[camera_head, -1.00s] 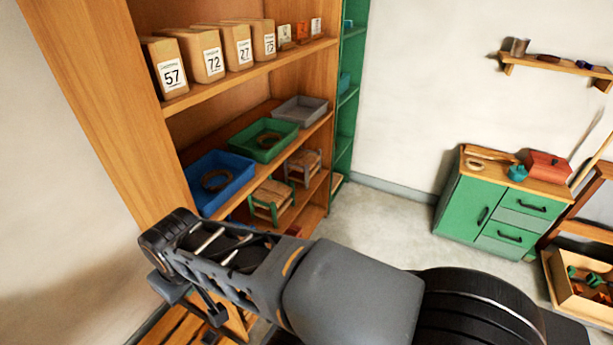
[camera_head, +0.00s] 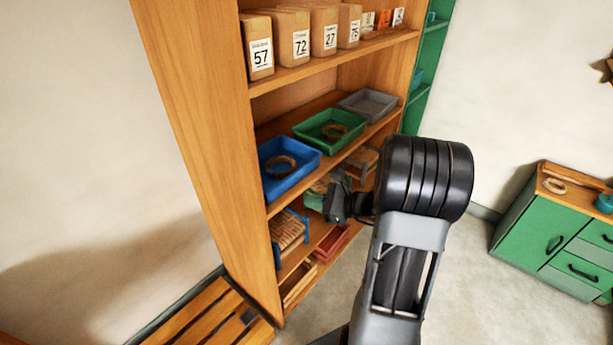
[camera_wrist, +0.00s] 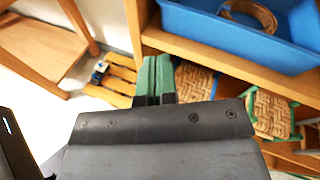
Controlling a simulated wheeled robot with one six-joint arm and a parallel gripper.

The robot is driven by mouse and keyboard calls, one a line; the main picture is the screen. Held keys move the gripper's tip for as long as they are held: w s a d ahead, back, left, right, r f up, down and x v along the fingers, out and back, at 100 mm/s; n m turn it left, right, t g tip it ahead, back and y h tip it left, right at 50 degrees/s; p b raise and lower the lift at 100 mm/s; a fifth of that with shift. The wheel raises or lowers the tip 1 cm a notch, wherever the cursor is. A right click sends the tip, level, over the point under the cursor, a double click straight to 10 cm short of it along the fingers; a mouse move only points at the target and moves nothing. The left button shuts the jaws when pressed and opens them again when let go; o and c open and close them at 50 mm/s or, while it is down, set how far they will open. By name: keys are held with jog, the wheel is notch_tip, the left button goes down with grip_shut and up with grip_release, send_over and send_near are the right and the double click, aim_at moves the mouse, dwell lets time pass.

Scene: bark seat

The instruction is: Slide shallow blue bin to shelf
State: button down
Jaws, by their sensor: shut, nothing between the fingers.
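The shallow blue bin (camera_head: 291,182) sits on the middle shelf (camera_head: 310,177) at its left end, close to the front edge. A woven ring (camera_head: 281,165) lies inside it. In the wrist view the blue bin (camera_wrist: 205,27) is at the upper right, above the shelf board's front edge. My gripper (camera_wrist: 155,72) has its green fingers shut with nothing between them. It is below and to the left of the bin in that view, apart from it. In the head view my gripper (camera_head: 322,196) is in front of the shelf, lower than the bin; its fingertips are hard to make out.
A green bin (camera_head: 318,145) and a grey bin (camera_head: 374,112) stand to the right on the same shelf. Small woven stools (camera_head: 288,229) and a red tray (camera_head: 331,243) are on shelves below. A slatted wooden bench (camera_head: 212,322) stands at the lower left.

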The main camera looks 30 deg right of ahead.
aim_at(299, 171)
jog(key=w+d+f+m+t+h, duration=0.2)
jog(key=d+m+t+h, duration=0.2)
jog(key=d+m+t, duration=0.4)
jog(key=w+a, duration=0.1)
jog(key=w, duration=0.2)
jog(key=w+a+g+p, duration=0.1)
jog(key=w, duration=0.3)
jog(key=w+a+n+g+p, duration=0.1)
jog(key=w, duration=0.2)
jog(key=shift+w+a, duration=0.3)
jog(key=shift+a, duration=0.05)
jog(key=shift+w+a+f, duration=0.1)
jog(key=shift+w+a, duration=0.15)
jog(key=shift+w, duration=0.45)
